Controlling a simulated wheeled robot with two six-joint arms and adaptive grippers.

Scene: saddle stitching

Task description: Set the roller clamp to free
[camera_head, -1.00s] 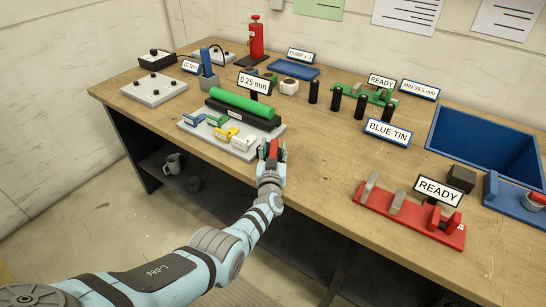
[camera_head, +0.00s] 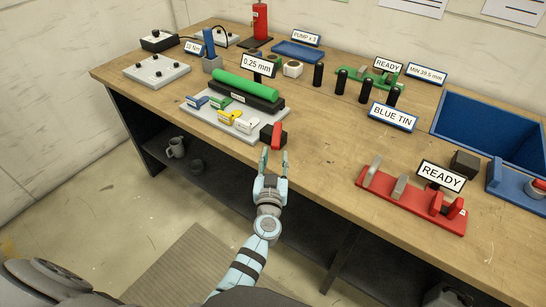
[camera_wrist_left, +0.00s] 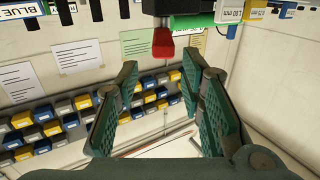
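The roller clamp is a dark block (camera_head: 267,136) with a red lever (camera_head: 277,134), at the front right corner of a grey base plate (camera_head: 243,134). The lever stands roughly upright in the head view. I cannot tell which setting it marks. A green roller (camera_head: 246,88) lies on a black bed behind the plate's front. My left gripper (camera_head: 275,154) is open and empty just in front of the clamp, its fingers apart. In the left wrist view the red lever (camera_wrist_left: 163,43) shows beyond the open fingers, not touched. My right gripper is not in view.
Several coloured feeler tags (camera_head: 229,116) lie on the base plate left of the clamp. A red fixture (camera_head: 410,206) with a READY sign stands to the right. The wooden bench (camera_head: 325,150) between is clear.

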